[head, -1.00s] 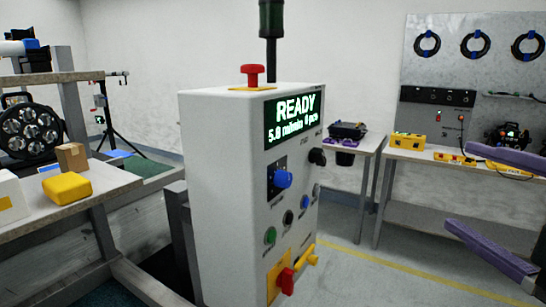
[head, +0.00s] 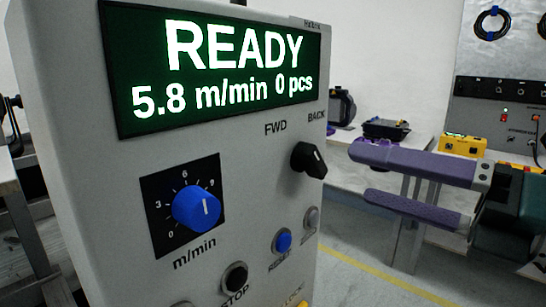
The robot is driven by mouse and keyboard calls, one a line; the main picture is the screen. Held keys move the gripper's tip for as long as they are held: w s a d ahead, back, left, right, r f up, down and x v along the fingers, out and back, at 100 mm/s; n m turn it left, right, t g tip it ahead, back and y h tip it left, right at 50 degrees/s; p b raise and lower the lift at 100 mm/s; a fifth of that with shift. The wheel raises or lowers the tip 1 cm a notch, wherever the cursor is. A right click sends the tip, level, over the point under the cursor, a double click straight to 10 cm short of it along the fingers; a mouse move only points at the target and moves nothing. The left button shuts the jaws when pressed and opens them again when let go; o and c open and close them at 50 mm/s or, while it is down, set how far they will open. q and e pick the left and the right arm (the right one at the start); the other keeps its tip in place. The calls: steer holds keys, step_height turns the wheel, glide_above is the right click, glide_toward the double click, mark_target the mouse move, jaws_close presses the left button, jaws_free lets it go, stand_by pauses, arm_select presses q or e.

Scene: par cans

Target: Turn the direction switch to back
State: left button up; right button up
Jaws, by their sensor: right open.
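The direction switch (head: 308,160) is a black rotary knob on the right part of the white control cabinet's front (head: 120,180). The labels FWD and BACK stand above it, FWD to the left and BACK to the right. A small light mark shows on the knob, but I cannot tell for certain which label it points to. My right gripper (head: 363,172) has two purple fingers, spread apart and empty. Its tips point left and are a little to the right of the switch, apart from it in the picture. My left gripper is out of view.
The display (head: 215,70) reads READY, 5.8 m/min, 0 pcs. A blue speed dial (head: 197,208) is left of the switch. Blue (head: 283,241), grey (head: 311,218) and black (head: 235,278) buttons sit below. A bench with a yellow box (head: 463,145) stands behind my right gripper.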

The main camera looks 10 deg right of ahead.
mark_target(321, 164)
steer(key=x, duration=0.2)
steer(key=p+x, duration=0.1)
steer(key=x, duration=0.2)
steer(key=shift+w+a+r, duration=0.15)
steer(key=shift+w+r, duration=0.05)
steer(key=shift+w, duration=0.05)
steer(key=shift+x, duration=0.8)
steer(key=shift+f, duration=0.15)
steer(key=shift+c, duration=0.2)
steer(key=c, duration=1.3)
